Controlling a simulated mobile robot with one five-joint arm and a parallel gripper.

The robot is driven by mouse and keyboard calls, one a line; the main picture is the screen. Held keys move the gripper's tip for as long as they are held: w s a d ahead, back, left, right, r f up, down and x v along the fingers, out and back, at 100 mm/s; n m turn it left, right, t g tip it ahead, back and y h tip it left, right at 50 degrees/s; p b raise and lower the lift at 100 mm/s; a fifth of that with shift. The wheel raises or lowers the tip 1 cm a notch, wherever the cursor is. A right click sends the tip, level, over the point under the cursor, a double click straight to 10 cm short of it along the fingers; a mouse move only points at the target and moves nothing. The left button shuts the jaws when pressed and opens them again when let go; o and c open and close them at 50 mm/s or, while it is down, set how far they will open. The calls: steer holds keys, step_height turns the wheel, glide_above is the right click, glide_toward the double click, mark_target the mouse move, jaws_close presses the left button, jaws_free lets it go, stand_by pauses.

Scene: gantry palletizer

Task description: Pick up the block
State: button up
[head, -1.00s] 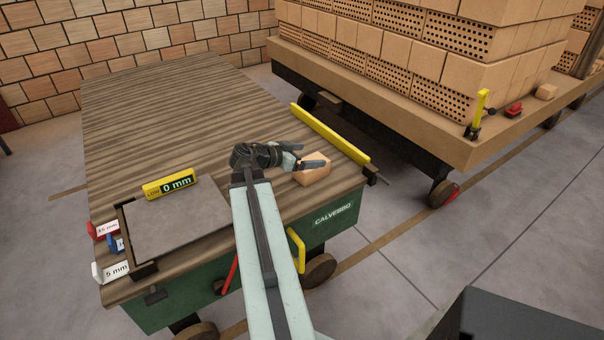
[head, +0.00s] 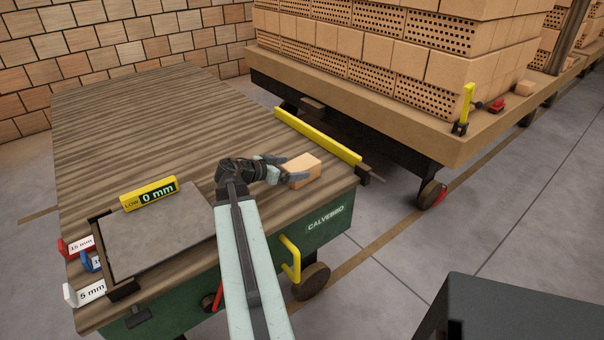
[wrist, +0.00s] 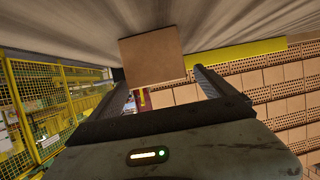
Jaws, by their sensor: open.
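The block (head: 304,170) is a plain tan-orange brick lying on the striped wooden table top (head: 150,120), near its right front corner. My gripper (head: 292,171) is low at the block's left end, with its dark fingers apart. One finger shows along the block's far side, the other by its near left edge. In the wrist view the block (wrist: 152,56) stands ahead, between the open fingers of my gripper (wrist: 162,80), nearer the left one. I cannot tell whether either finger touches it.
A yellow rail (head: 318,136) runs along the table's right edge, close behind the block. A cart of stacked bricks (head: 400,75) stands beyond. The table's far half is clear.

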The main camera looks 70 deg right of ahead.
mark_target(301, 166)
steer(key=b+x, duration=0.2)
steer(key=x, duration=0.3)
steer(key=shift+f, duration=0.1)
steer(key=shift+a, duration=0.1)
jaws_close()
steer(key=shift+r+p, duration=0.25)
steer(key=shift+p, duration=0.05)
step_height(301, 166, up, 10)
steer(key=p, duration=1)
steer(key=shift+f, duration=0.15)
